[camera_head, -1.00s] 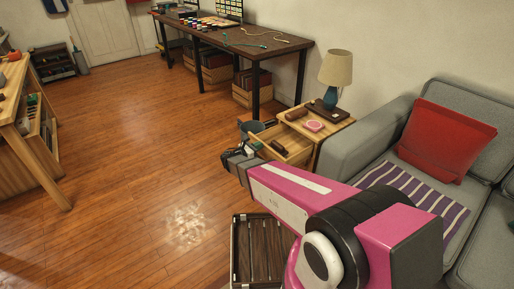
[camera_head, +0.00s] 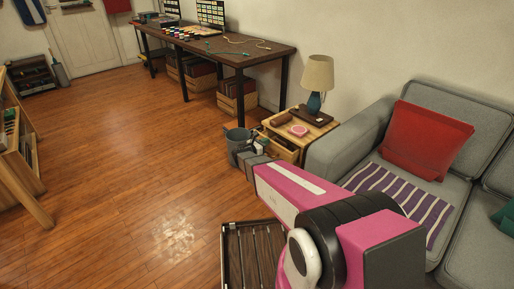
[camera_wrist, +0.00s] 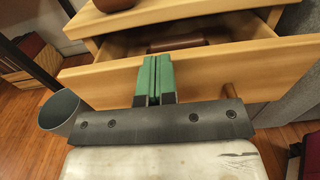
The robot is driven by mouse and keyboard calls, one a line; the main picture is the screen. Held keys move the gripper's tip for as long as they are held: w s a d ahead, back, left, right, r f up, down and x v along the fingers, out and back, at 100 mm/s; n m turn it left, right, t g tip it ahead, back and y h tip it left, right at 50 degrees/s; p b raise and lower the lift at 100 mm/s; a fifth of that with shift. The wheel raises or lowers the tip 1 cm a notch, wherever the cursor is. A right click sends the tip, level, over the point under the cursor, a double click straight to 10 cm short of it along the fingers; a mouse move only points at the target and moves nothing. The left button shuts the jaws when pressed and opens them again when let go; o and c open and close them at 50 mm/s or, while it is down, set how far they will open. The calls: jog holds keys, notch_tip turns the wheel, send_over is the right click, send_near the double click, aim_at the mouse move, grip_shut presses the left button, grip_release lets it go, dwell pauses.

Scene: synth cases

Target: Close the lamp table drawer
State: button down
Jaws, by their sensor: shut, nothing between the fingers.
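The lamp table (camera_head: 318,130) is light wood and stands against the sofa's left end. Its drawer (camera_head: 286,153) faces my arm and is partly open. In the wrist view the drawer front (camera_wrist: 255,68) runs across the picture, with a gap behind it and a brown object (camera_wrist: 180,48) inside. My gripper (camera_wrist: 156,60) has its green fingers together with nothing between them. They lie in front of the middle of the drawer front, near its top edge; whether they touch is hard to tell. A round knob (camera_wrist: 230,89) shows to their right.
A blue lamp (camera_head: 316,82), a dark tray, a pink item and a brown roll are on the table top. A grey bin (camera_head: 238,146) stands left of the drawer. The sofa (camera_head: 340,150) is close on the right. A slatted crate (camera_head: 250,255) is on the floor nearby.

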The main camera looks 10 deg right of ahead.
aim_at(272, 150)
jog(key=shift+x, duration=1.75)
jog(key=v, duration=1.3)
jog(key=c, duration=1.7)
grip_release()
jog(key=shift+s+a, duration=0.2)
jog(key=shift+a, duration=0.05)
jog(key=o, duration=0.5)
jog(key=shift+a, duration=0.1)
jog(key=m, duration=0.1)
jog(key=m+g, duration=0.1)
jog(key=m, duration=0.2)
jog(key=shift+w+d+f+m, duration=0.2)
jog(key=shift+w+f+m, duration=0.15)
jog(key=shift+w+m, duration=0.05)
jog(key=w+d+f+m+g, duration=0.1)
jog(key=d+m+g, duration=0.1)
jog(key=d+m, duration=0.2)
jog(key=w+d+f+m+g, duration=0.1)
jog(key=d+f+m+g, duration=0.1)
jog(key=m, duration=0.5)
jog(key=w+d+f+m+g, duration=0.1)
jog(key=w+d+m+g, duration=0.1)
jog(key=d+m, duration=0.3)
jog(key=shift+d+f+m+h, duration=0.2)
jog(key=shift+d+m+h, duration=0.1)
jog(key=shift+m, duration=0.2)
